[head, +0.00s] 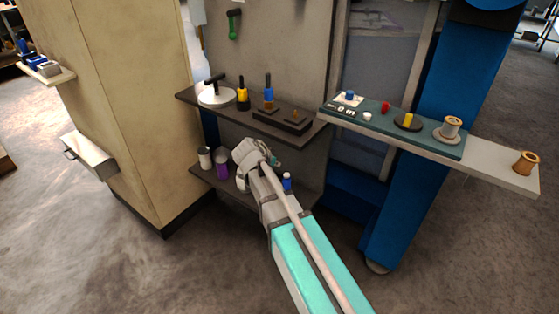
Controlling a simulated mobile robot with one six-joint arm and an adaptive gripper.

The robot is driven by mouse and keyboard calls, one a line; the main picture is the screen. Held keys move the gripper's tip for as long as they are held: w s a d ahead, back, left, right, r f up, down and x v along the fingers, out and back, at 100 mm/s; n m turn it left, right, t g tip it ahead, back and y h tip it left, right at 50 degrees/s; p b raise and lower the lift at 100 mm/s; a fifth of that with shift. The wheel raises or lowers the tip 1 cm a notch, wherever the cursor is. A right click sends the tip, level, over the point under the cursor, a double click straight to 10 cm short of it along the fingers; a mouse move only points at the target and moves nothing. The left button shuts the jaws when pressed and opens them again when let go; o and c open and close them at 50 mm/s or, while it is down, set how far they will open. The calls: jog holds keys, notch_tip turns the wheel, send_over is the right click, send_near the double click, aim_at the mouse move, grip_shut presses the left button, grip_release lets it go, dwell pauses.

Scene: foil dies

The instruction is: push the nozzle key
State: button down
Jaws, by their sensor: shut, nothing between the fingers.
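A black T-handled tool (214,80) stands on a pale round disc at the left end of the upper dark shelf. A green-handled tool (234,24) hangs on the grey panel above. I cannot tell for sure which piece is the nozzle key. My gripper (273,158) is at the end of the arm, in front of the gap between the upper and lower shelves. It is shut and holds nothing. My own wrist hides much of it, and part of the lower shelf behind. It appears apart from the T-handled tool and the green tool.
The upper shelf (200,100) also bears a yellow-and-black piece (242,95), a blue-handled tool (268,92) and a dark block (283,120). Bottles, one purple (222,164), stand on the lower shelf. A pale ledge (500,167) with spools and small parts juts out at right.

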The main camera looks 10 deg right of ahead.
jog(key=shift+s+a+r+p, duration=0.3)
jog(key=shift+s+a+r, duration=0.1)
jog(key=shift+r, duration=0.1)
dwell(2.1)
